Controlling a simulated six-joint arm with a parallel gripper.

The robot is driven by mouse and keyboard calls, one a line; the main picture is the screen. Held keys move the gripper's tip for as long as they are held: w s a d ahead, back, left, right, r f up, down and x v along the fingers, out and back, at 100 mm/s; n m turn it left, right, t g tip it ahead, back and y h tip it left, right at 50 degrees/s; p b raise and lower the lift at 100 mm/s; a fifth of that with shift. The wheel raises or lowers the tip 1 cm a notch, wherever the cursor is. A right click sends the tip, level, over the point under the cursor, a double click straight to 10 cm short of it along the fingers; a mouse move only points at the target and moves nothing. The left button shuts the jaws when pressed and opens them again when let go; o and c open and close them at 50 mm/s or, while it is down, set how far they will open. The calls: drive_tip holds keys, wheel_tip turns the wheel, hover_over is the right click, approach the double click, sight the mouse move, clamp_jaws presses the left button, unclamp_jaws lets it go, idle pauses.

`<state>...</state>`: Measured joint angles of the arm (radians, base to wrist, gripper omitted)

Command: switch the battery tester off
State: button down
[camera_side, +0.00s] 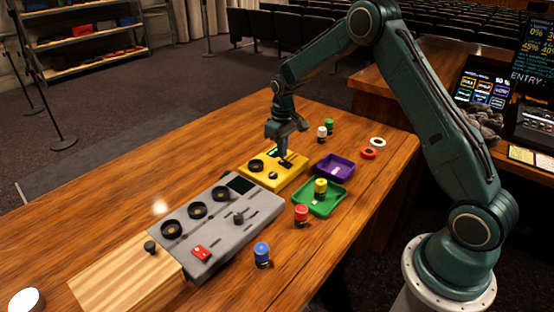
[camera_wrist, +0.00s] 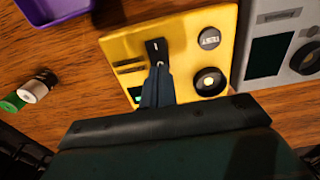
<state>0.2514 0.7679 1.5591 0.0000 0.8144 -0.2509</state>
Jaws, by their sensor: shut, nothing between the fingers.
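The battery tester is a yellow box (camera_side: 258,177) on the wooden table; its face fills the middle of the wrist view (camera_wrist: 120,45). A black rocker switch (camera_wrist: 154,46) with a white mark is on that face. A round grey button (camera_wrist: 209,38), a black dial (camera_wrist: 209,82) and a dark slot (camera_wrist: 130,66) are around it. The tester's small screen (camera_side: 272,152) glows green and is partly hidden by my fingers in the wrist view. My gripper (camera_side: 284,159) is shut and empty, pointing down over the tester. Its fingertips (camera_wrist: 158,68) are at the switch's lower end; I cannot tell whether they touch.
A grey console (camera_side: 232,212) with knobs stands beside the tester. A purple tray (camera_side: 334,167) and a green tray (camera_side: 322,203) holding a yellow cylinder (camera_side: 320,187) are close by. Red (camera_side: 301,216) and blue (camera_side: 262,254) cylinders stand nearer. White (camera_side: 322,132) and green (camera_side: 329,125) cylinders are behind.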

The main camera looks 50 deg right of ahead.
sight(282, 161)
drive_tip(key=shift+f, duration=0.85)
idle(0.8)
drive_tip(key=shift+r, duration=3.5)
drive_tip(key=shift+r, duration=0.1)
